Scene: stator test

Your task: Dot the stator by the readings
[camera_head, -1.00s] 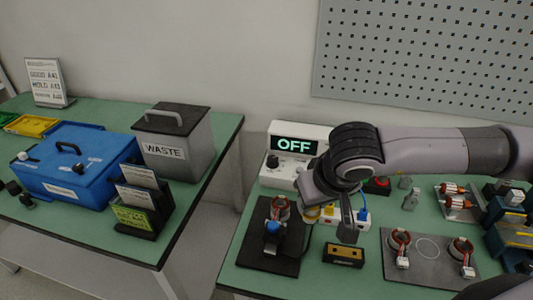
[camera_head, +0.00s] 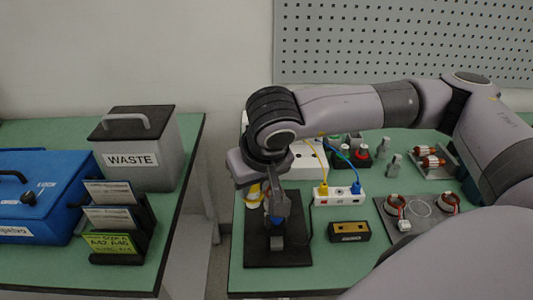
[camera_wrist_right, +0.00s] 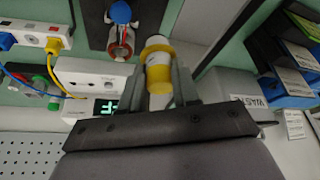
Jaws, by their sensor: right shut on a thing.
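My right gripper (camera_head: 268,198) is shut on a yellow-and-white marker (camera_wrist_right: 158,66). The marker also shows at the gripper's left in the head view (camera_head: 253,193). The gripper is over the back of the black plate (camera_head: 262,258). A stator (camera_wrist_right: 121,42) with reddish windings sits on that plate beside a blue-topped post (camera_wrist_right: 121,13). In the wrist view the marker is close to the stator, apart from it in the picture. The gripper largely hides the stator in the head view. The white tester (camera_head: 306,163) is partly behind my arm; its green display (camera_wrist_right: 106,106) is only partly visible.
A white power strip (camera_head: 322,197) with yellow and blue plugs and a small dark box (camera_head: 349,232) stand right of the plate. A grey mat (camera_head: 425,223) holds two more stators. A waste bin (camera_head: 140,160), blue box (camera_head: 40,200) and card rack (camera_head: 120,220) are on the left table.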

